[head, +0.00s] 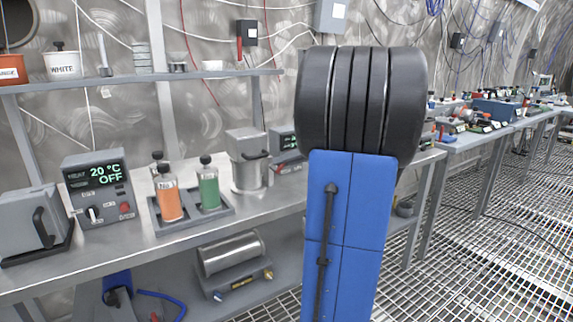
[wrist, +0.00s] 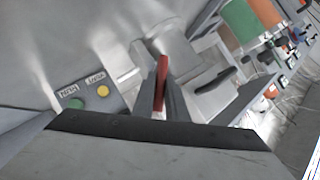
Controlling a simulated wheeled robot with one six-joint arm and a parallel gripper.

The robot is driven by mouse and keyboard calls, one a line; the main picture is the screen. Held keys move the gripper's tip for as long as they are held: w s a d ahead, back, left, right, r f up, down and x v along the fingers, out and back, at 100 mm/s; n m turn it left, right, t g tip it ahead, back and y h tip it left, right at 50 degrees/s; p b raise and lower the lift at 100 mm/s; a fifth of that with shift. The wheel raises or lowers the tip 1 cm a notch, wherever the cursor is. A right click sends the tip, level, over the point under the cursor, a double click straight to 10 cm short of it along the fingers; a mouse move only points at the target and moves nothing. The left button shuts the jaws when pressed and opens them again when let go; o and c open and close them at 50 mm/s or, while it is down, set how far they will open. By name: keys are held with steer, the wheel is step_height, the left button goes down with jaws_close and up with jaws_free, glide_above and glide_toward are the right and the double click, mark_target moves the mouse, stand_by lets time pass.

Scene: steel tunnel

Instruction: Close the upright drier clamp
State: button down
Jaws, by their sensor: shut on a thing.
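In the wrist view my gripper (wrist: 162,96) is shut on a narrow red handle (wrist: 162,68), which stands between its two grey fingers. The handle is the only part that looks like the clamp's lever. It sits against a pale metal surface; its base and the rest of the clamp are hidden or too small to tell. Whether the clamp is open or closed cannot be told. In the head view my gripper is not visible, and no clamp can be made out for certain.
In the wrist view a panel with a yellow button (wrist: 103,91) lies left of my fingers and a black-handled grey box (wrist: 216,92) lies right. In the head view a steel bench (head: 150,262) holds a heater box (head: 100,188) and bottles (head: 168,192). Grated floor is clear at right.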

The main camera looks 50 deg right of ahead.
steer(key=n+h, duration=0.1)
steer(key=a+n+g+h, duration=0.1)
steer(key=h, duration=0.1)
steer(key=shift+w+a+r, duration=0.15)
steer(key=shift+a+r, duration=0.15)
steer(key=shift+r, duration=0.05)
steer(key=shift+w+a+n+g+h, duration=0.1)
steer(key=shift+a+n+g+h, duration=0.25)
steer(key=shift+h, duration=0.3)
steer(key=shift+a+n+g+h, duration=0.15)
steer(key=shift+n+g+h, duration=0.1)
steer(key=shift+n+h, duration=0.3)
steer(key=shift+f, duration=0.1)
steer(key=c, duration=1.8)
jaws_free()
steer(key=shift+o, duration=0.2)
